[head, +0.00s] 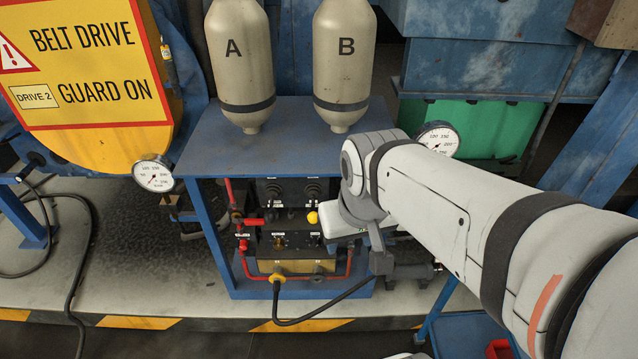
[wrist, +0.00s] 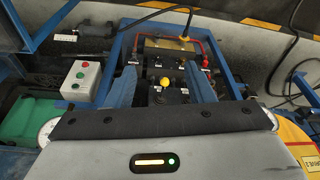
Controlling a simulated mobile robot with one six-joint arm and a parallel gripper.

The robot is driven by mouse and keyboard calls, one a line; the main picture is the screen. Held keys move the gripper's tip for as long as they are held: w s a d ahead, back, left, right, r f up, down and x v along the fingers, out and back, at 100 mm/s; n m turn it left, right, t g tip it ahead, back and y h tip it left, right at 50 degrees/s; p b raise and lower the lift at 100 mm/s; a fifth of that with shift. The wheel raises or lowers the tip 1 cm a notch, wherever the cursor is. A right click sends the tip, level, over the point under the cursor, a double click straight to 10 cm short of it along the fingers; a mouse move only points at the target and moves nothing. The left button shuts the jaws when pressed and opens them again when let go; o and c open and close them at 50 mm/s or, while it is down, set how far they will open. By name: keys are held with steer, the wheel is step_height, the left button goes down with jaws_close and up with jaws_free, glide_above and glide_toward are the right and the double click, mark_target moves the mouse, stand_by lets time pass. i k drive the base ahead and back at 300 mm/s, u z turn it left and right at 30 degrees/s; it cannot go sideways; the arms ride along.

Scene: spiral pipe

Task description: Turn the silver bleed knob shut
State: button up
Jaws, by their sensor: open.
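My gripper (wrist: 164,84) is open in the wrist view, its two blue-grey fingers apart with nothing held between them. A yellow ball knob (wrist: 166,82) shows in the gap, on the dark valve panel beyond. In the head view the panel (head: 290,222) sits under the blue bench, and the yellow ball (head: 312,217) is just left of my white wrist. The fingers cannot be made out there. The panel carries black round knobs (head: 272,190), small fittings and a brass block (head: 296,268). I cannot pick out the silver bleed knob with certainty; my arm hides the panel's right side.
Blue frame posts (head: 211,240) and red pipes (head: 243,262) flank the panel. A black hose (head: 335,307) hangs in front. Gauges stand at left (head: 153,173) and right (head: 438,140). A button box (wrist: 82,80) shows in the wrist view. Bottles A and B stand above the bench (head: 290,115).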

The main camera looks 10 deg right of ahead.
mark_target(350, 245)
steer(key=z, duration=1.1)
steer(key=k, duration=1.65)
steer(key=u, duration=0.65)
steer(key=i, duration=1.5)
steer(key=u, duration=0.05)
